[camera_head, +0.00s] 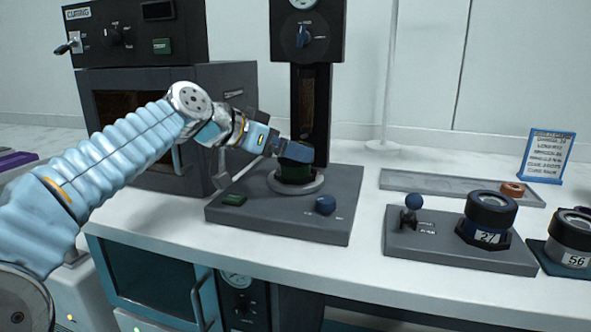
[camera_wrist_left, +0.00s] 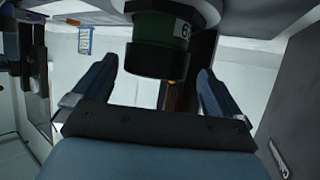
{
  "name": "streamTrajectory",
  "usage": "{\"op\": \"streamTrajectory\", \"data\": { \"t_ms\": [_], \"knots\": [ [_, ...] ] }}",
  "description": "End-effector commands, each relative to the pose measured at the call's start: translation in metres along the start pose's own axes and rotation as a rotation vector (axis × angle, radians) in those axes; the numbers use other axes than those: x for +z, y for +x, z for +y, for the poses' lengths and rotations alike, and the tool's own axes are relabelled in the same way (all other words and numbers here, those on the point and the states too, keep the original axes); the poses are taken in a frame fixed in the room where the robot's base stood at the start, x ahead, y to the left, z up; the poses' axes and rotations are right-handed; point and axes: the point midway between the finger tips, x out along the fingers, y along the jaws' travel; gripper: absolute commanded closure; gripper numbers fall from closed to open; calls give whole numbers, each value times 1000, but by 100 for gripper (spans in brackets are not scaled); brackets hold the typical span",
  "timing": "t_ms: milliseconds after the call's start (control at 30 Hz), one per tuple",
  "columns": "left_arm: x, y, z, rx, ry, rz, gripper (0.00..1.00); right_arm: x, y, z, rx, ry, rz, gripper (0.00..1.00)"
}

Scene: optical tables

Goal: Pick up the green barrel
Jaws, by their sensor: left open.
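The green barrel (camera_head: 297,175) stands on a pale round seat on the grey base of the press stand, largely hidden by my left gripper. In the left wrist view the barrel (camera_wrist_left: 152,28) fills the top middle, with a black end band and a white label partly showing a 6. My left gripper (camera_head: 295,151) is at the barrel's top in the head view. In the wrist view the open blue fingers (camera_wrist_left: 158,66) lie on either side of the barrel's black end, with a visible gap on each side. I cannot tell how deep the barrel sits between them. My right gripper is not in view.
The press column (camera_head: 310,110) rises right behind the barrel. A dark curing oven (camera_head: 215,88) stands left under my arm.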

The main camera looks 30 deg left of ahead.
Motion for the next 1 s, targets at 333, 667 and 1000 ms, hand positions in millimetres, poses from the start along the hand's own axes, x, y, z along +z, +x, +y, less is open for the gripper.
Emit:
{"op": "streamTrajectory", "data": {
  "t_ms": [333, 667, 1000],
  "knots": [
    [-5, 45, 5, 0, 0, -1, 0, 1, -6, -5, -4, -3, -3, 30],
    [-5, 46, 5, 0, 0, -1, 17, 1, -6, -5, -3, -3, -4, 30],
    [-6, 45, 5, -1, 0, 1, 60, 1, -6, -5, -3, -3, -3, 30]
  ]
}}
